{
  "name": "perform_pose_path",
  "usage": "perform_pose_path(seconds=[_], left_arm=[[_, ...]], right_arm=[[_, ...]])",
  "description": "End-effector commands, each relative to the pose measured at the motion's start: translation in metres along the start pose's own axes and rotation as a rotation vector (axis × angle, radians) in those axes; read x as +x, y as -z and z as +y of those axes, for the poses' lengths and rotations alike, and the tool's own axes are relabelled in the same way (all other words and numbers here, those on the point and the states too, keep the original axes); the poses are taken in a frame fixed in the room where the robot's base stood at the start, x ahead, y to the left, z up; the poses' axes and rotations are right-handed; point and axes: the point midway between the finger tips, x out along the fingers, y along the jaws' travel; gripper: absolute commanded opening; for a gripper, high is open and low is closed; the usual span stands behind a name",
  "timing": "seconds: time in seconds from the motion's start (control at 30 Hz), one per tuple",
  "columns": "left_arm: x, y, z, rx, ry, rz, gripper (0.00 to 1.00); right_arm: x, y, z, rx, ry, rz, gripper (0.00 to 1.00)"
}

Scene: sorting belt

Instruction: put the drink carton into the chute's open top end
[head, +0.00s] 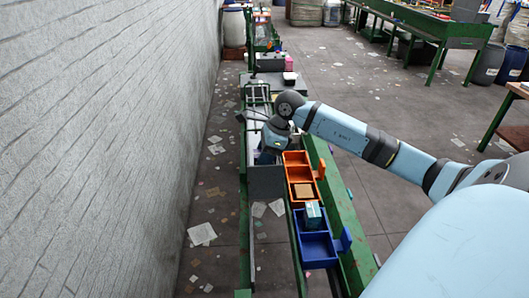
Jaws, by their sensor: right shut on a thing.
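My right gripper (268,152) is at the end of the arm that reaches in from the right, pointing down over the left part of the green line. It is shut on a small dark blue thing, apparently the drink carton, mostly hidden by the hand. A grey box-like part (265,186), which looks like the chute, stands right below and in front of the gripper. Its top opening is hard to make out, and I cannot tell if the held thing is inside it or above it. My left gripper is out of view.
An orange tray (289,156) with a brown box (304,191) and a blue tray (299,247) with a teal box (313,214) sit to the right of the grey part. A brick wall (100,140) runs along the left. Paper litter lies on the floor.

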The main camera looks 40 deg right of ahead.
Motion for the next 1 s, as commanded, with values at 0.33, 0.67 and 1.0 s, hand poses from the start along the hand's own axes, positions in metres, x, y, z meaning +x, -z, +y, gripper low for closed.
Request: perform_pose_path(seconds=[0.33, 0.67, 1.0], left_arm=[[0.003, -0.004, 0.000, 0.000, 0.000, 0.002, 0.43], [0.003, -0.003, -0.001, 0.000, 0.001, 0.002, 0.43], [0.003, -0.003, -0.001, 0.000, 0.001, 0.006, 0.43]], right_arm=[[0.004, 0.002, 0.000, -0.001, 0.002, 0.001, 0.10], [0.003, 0.001, 0.000, -0.001, 0.001, 0.000, 0.53], [-0.035, 0.001, -0.001, -0.003, 0.005, 0.002, 0.53]])
